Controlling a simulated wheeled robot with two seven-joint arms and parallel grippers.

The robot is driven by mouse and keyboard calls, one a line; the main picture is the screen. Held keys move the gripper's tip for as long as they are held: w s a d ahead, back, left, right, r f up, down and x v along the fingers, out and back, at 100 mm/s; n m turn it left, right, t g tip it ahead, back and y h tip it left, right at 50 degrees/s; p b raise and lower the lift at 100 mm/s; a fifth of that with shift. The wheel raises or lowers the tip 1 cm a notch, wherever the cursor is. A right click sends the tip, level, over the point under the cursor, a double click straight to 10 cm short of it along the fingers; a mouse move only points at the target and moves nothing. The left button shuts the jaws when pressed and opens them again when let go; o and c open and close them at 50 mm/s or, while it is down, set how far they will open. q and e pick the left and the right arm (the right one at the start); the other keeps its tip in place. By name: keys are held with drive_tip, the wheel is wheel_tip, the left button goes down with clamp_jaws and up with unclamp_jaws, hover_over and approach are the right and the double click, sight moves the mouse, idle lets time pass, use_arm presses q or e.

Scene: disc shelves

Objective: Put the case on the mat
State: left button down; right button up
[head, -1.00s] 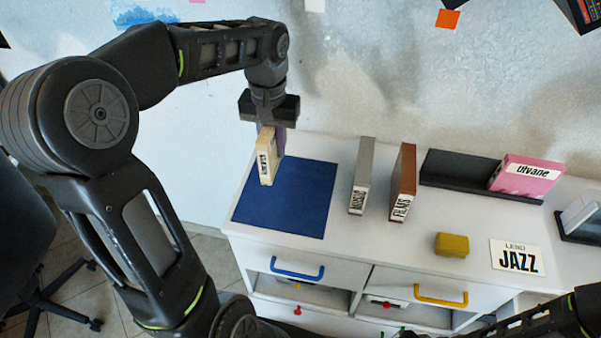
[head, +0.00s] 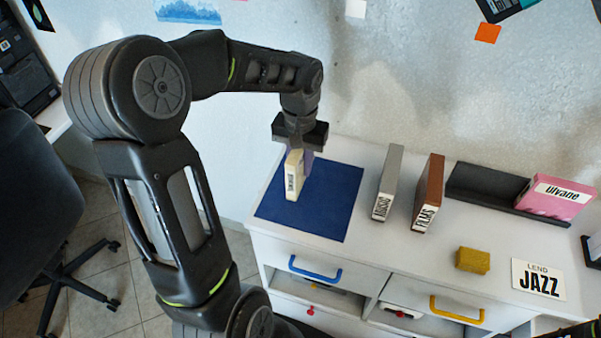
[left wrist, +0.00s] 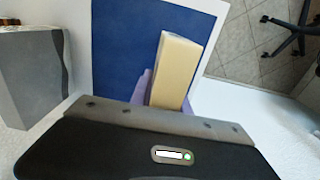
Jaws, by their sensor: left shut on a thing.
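A cream case (head: 294,177) with a dark-lettered spine label stands upright in the head view. My left gripper (head: 301,150) points down over it and is shut on it. The case shows against the blue mat (head: 330,205), towards its left part; I cannot tell for sure whether its lower edge touches the mat. In the left wrist view the cream case (left wrist: 175,70) sticks out past the gripper, with purplish finger parts beside it and the blue mat (left wrist: 120,50) behind. My right gripper is not in view.
Right of the mat stand a grey case (head: 388,183) and a brown case (head: 428,193). Further right are a black rack (head: 482,186), a pink case (head: 555,197), a yellow block (head: 472,260) and a JAZZ card (head: 538,280). The wall is behind.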

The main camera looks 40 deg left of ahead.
use_arm(q)
drive_tip(key=shift+f, duration=1.85)
drive_tip(key=c, duration=1.3)
unclamp_jaws()
drive_tip(key=shift+f, duration=0.1)
drive_tip(key=shift+o, duration=0.2)
wheel_tip(320, 180, up, 12)
drive_tip(key=shift+r, duration=0.15)
